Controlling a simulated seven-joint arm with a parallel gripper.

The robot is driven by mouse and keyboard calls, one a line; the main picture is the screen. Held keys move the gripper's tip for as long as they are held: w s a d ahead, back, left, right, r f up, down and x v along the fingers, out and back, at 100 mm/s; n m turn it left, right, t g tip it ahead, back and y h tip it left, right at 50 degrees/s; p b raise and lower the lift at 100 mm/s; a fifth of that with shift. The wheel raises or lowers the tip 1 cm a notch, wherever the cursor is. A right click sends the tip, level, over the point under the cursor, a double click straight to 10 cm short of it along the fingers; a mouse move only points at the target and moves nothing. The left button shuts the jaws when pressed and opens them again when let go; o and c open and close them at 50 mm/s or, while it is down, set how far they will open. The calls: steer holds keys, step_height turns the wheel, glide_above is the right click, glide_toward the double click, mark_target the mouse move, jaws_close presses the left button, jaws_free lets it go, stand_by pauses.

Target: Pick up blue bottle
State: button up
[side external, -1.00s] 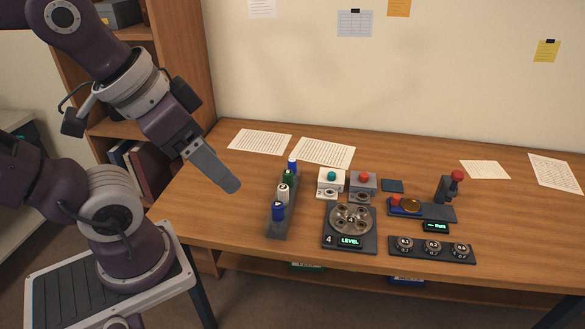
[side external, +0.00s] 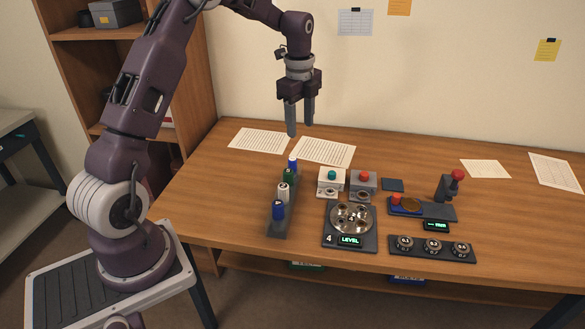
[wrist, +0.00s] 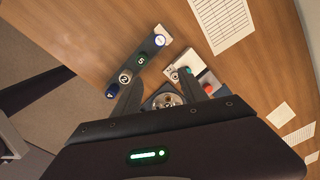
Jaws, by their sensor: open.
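A dark rack (side external: 288,226) on the table holds a row of several bottles. A blue bottle (side external: 278,211) stands at the near end; in the wrist view it is at the far left (wrist: 110,148). Another blue one with a pale top (side external: 293,164) stands at the far end and also shows in the wrist view (wrist: 159,41). A white bottle (side external: 282,193) and a green bottle (side external: 288,177) stand between them. My gripper (side external: 300,130) is open and empty, pointing down, above and behind the far end of the rack.
Right of the rack are a round dial unit (side external: 351,218), a white button box (side external: 330,179), a grey button box (side external: 363,182), a lever unit (side external: 445,190) and a strip of knobs (side external: 432,250). Paper sheets (side external: 325,152) lie at the back. The table left of the rack is clear.

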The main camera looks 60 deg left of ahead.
mark_target(293, 159)
steer(key=a+f+m, duration=0.1)
steer(key=f, duration=0.1)
steer(key=w+a+f, duration=0.1)
steer(key=a+f, duration=0.1)
steer(key=f, duration=0.1)
steer(key=a+f+m, duration=0.1)
steer(key=a+f, duration=0.1)
steer(key=f, duration=0.1)
steer(key=shift+w+f+m+g, duration=0.15)
steer(key=shift+m+g, duration=0.15)
steer(key=f, duration=0.6)
steer(key=shift+s+d+f, duration=0.1)
steer(key=shift+s+f, duration=0.1)
steer(key=shift+f, duration=0.1)
jaws_close()
